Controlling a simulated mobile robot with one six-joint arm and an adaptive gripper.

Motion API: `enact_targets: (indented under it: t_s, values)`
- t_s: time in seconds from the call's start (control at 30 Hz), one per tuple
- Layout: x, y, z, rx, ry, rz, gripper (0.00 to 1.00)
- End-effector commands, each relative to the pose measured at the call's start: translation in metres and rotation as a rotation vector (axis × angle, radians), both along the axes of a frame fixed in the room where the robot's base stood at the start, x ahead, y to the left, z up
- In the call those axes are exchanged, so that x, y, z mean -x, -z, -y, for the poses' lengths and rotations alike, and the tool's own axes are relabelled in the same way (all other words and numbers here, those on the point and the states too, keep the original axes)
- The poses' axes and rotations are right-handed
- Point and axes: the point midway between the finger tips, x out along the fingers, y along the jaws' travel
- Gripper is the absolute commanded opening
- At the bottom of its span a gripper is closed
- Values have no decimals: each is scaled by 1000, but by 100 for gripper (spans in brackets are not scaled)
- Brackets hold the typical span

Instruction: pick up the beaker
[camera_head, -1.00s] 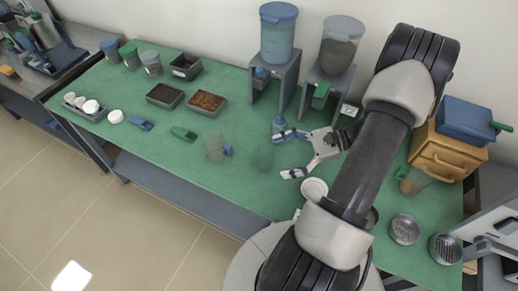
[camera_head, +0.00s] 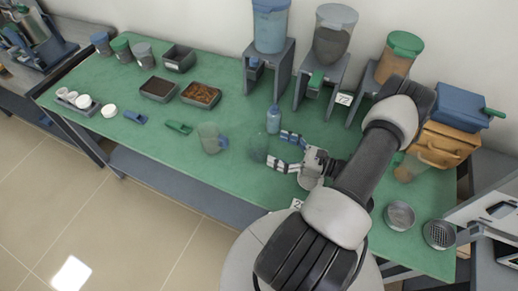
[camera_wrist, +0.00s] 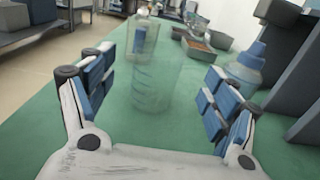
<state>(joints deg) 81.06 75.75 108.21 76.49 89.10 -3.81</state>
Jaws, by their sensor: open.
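A clear glass beaker (camera_head: 258,148) stands upright on the green table. My gripper (camera_head: 279,149) is open and low, its blue-padded fingers pointing at the beaker, which is just off the fingertips. In the wrist view the beaker (camera_wrist: 156,85) appears centred between the spread fingers of my gripper (camera_wrist: 155,95), with visible gaps on both sides. A clear jug with a blue handle (camera_head: 210,138) stands behind it to the left and overlaps the beaker's upper part in the wrist view (camera_wrist: 142,38).
Hopper stands (camera_head: 270,72) line the back. Green and blue scoops (camera_head: 179,127) lie left. Bare table lies in front of the jug.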

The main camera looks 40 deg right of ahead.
Motion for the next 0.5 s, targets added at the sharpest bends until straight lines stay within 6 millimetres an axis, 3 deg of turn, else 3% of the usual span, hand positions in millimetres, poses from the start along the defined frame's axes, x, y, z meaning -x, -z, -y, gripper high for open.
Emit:
enact_targets:
  t_s: [0.27,0.5]
  values:
    - [-21,0,-9,1,-2,0,80]
    - [-55,1,-24,0,-4,-1,80]
